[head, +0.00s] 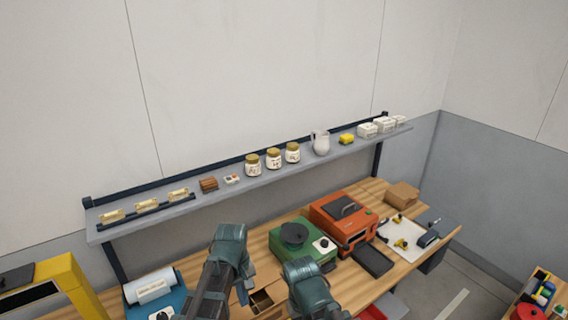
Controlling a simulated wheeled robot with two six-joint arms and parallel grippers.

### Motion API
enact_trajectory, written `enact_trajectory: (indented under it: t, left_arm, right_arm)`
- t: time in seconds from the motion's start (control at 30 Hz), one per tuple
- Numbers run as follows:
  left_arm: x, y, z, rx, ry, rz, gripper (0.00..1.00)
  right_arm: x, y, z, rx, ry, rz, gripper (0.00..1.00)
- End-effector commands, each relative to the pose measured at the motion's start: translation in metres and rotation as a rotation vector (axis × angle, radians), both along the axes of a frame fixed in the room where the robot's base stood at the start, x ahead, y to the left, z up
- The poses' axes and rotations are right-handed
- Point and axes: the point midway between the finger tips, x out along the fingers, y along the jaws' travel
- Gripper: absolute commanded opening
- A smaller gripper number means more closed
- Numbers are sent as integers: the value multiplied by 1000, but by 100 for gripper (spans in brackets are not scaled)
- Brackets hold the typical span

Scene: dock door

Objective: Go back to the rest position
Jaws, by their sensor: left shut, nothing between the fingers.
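Two dark teal arms of mine rise from the bottom edge over the workbench (285,224). My left gripper (242,291) is small and partly hidden below its wrist, in front of the bench; it is shut and holds nothing. My right arm bends beside the green machine, and its gripper is not in view.
A wall shelf (222,190) carries jars (273,159), a white pitcher (320,143) and small boxes. On the bench stand a green machine (300,247), an orange machine (342,221), a white tray (402,238) and a cardboard box (402,194). A yellow frame (75,284) stands at left.

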Motion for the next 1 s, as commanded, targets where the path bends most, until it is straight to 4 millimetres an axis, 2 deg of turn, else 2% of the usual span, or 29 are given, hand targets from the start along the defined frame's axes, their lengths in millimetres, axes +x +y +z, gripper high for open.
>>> enact_trajectory:
  t: [0.43,0.57,0.73,1.0]
  left_arm:
    - [-15,-11,-37,16,-9,-139,0]
    - [-24,-17,-58,23,-13,-216,0]
    - [-38,-25,-92,38,-19,-350,0]
    - [-74,-44,-173,75,-25,-689,0]
  right_arm:
    - [0,0,-37,-1,-1,4,0]
    - [0,0,-57,0,-1,6,0]
    - [0,0,-91,-1,-1,10,0]
    - [1,0,-172,-2,-2,19,0]
